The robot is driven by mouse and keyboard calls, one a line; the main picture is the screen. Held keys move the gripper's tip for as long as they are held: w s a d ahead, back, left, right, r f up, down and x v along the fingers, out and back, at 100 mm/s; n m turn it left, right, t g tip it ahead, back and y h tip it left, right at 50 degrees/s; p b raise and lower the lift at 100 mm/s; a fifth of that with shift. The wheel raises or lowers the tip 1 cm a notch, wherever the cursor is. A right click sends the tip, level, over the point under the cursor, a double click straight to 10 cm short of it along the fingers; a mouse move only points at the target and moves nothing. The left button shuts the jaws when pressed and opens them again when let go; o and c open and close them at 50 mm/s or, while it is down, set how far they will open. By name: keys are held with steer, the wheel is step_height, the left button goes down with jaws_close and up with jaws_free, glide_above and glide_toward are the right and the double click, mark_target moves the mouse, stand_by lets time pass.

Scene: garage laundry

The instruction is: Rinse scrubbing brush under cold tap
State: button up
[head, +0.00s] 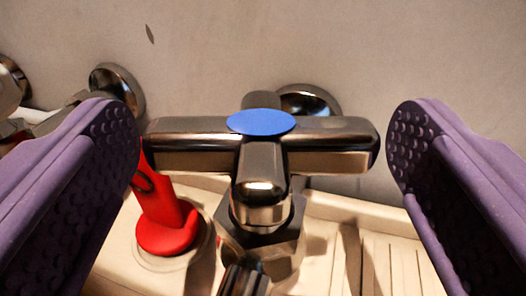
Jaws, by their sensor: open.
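The cold tap (262,190) has a chrome cross-bar handle with a blue oval cap (261,122), in the middle of the head view. My gripper (262,145) is open, with one purple dimpled finger on each side of the tap's handle. The left finger appears close to the handle's left end, and the right finger stands a little apart from its right end. A red object (168,220) with a rounded base and upright stem stands left of the tap; I cannot tell whether it is the scrubbing brush.
A pale ledge or sink top (385,255) with ridges lies below and right of the tap. A plain wall (400,50) rises behind, with round chrome fittings (118,88) on it. More chrome parts at far left are partly hidden by my left finger.

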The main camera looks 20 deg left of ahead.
steer(key=p+v, duration=0.1)
steer(key=v, duration=0.4)
steer(key=shift+s+d, duration=0.1)
steer(key=shift+s, duration=0.15)
step_height(320, 180, up, 30)
steer(key=d+m+h, duration=0.3)
steer(key=h, duration=0.3)
steer(key=s+a+r+g, duration=0.1)
steer(key=s+a+r, duration=0.1)
steer(key=s+r, duration=0.9)
steer(key=s+a+r, duration=0.3)
steer(key=s+r, duration=0.8)
steer(key=shift+r+g+y, duration=0.25)
steer(key=shift+g+y, duration=0.15)
